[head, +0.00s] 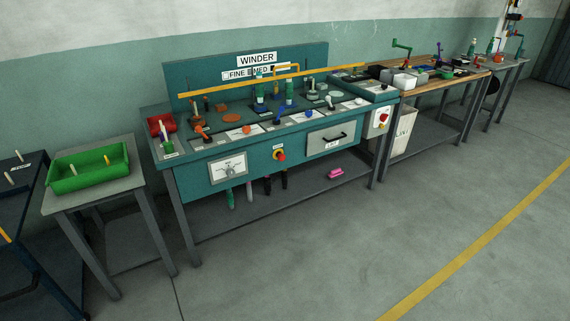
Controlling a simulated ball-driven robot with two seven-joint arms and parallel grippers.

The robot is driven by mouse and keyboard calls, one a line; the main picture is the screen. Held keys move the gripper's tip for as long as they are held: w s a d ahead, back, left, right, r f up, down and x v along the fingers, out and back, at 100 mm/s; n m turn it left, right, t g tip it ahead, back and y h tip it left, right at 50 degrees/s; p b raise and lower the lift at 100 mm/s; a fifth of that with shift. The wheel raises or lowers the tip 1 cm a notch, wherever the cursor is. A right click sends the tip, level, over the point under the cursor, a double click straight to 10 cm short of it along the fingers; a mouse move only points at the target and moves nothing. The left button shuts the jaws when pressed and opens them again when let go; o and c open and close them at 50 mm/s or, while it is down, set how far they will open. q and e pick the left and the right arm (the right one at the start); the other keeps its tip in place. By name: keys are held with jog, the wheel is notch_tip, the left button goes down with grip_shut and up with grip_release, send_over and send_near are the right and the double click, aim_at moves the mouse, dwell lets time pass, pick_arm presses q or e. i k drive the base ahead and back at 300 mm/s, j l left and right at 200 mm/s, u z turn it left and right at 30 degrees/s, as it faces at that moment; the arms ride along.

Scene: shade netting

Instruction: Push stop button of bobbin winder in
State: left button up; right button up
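A teal bench (248,171) with a sign reading WINDER (257,58) stands against the wall. On its front panel is a red knob or button on a yellow base (280,156), standing out from the panel. A second red button (384,117) is on a pale box at the bench's right end, near a smaller teal unit (372,91). The labels near both are too small to read, so I cannot tell which one is the bobbin winder's stop button. Neither gripper is in view.
A green tray (76,184) sits on a small table at left, beside a dark table (16,190). A wooden-topped workbench (433,84) stands further right. A pink object (336,173) lies on the lower shelf. The floor (330,250) in front is clear, with a yellow line (480,243).

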aim_at(281, 157)
jog(key=i+l, duration=0.2)
jog(key=i, duration=0.3)
jog(key=i+l, duration=0.15)
jog(key=i, duration=0.35)
jog(key=i+l+z, duration=0.1)
jog(key=i, duration=0.4)
jog(key=i+l, duration=0.25)
jog(key=i, duration=0.25)
